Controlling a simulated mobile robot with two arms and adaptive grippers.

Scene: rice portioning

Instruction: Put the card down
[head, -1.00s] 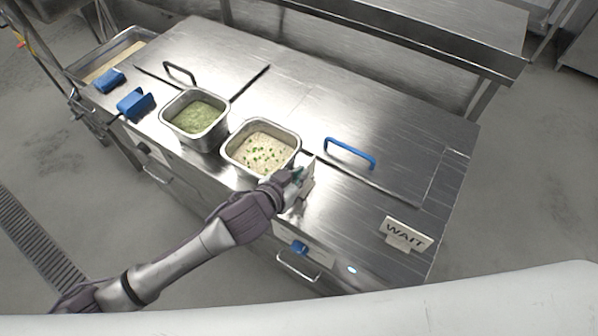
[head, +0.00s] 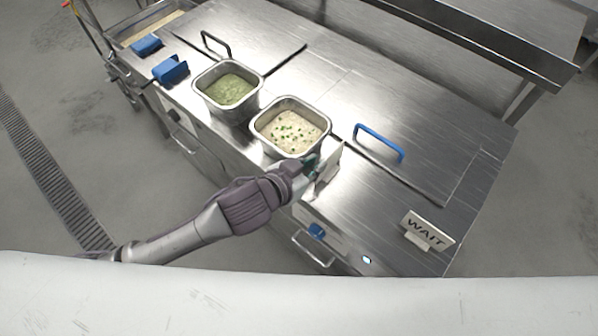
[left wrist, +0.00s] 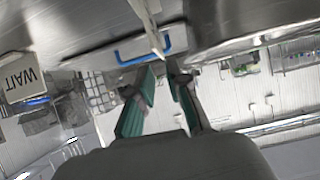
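A pale card (head: 331,163) stands upright on the steel counter, just right of the rice pan (head: 262,140); its face is turned away, so any writing is hidden. In the left wrist view the card (left wrist: 147,26) appears nearly edge-on, just beyond the fingertips. My left gripper (head: 313,165) is at the card's left side. In the left wrist view its green-padded fingers (left wrist: 164,82) are apart with a gap between them. I cannot tell whether a fingertip still touches the card. My right gripper is not in view.
A second card reading WAIT (head: 428,230) stands at the counter's front right. A pan of green food (head: 207,98) is left of the rice. A blue handle (head: 379,142) rises behind the card. Blue objects (head: 170,69) lie at the left. Counter between the cards is clear.

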